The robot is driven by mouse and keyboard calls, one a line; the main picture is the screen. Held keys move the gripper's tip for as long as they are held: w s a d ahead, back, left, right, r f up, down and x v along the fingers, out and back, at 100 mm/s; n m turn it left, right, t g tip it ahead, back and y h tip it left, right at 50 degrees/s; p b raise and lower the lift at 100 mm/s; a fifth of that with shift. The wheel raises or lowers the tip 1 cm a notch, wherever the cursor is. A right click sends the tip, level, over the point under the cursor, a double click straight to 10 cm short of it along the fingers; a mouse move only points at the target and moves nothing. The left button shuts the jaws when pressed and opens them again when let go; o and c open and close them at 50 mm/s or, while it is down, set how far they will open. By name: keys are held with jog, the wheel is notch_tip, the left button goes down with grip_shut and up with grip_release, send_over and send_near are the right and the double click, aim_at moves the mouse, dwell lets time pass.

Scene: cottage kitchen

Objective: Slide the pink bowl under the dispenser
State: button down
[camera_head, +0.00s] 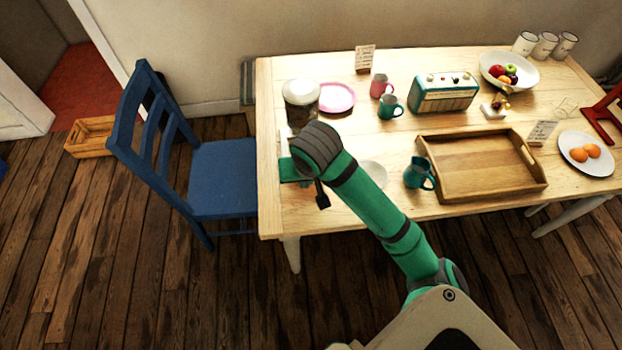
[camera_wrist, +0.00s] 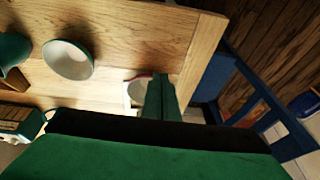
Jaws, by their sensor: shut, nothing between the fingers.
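My gripper (camera_wrist: 161,98) is shut and empty, low over the left end of the table; in the head view my arm mostly hides it. The dispenser (camera_head: 302,92), with a pale round top, stands near the table's left edge behind my wrist, which hides its lower part. In the wrist view a pale thing with a pinkish rim (camera_wrist: 134,92) shows right beside the fingers; it may be the pink bowl, and I cannot tell if they touch. A shallow pink dish (camera_head: 337,98) lies right of the dispenser.
A white bowl (camera_head: 373,174) and a teal mug (camera_head: 417,172) stand right of my forearm, beside a wooden tray (camera_head: 480,193). A blue chair (camera_head: 222,178) is at the left table edge.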

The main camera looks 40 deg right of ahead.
jog(key=shift+g, duration=0.4)
jog(key=d+f, duration=0.1)
jog(key=f, duration=0.2)
jog(key=d+f, duration=0.1)
jog(key=f, duration=0.2)
jog(key=d+f, duration=0.1)
jog(key=f, duration=0.2)
jog(key=shift+w+f, duration=0.25)
jog(key=w+d, duration=0.1)
jog(key=w, duration=0.1)
jog(key=shift+w+d+f, duration=0.15)
jog(key=shift+w+d, duration=0.2)
jog(key=shift+w, duration=0.05)
jog(key=shift+w+d, duration=0.25)
jog(key=shift+w, duration=0.15)
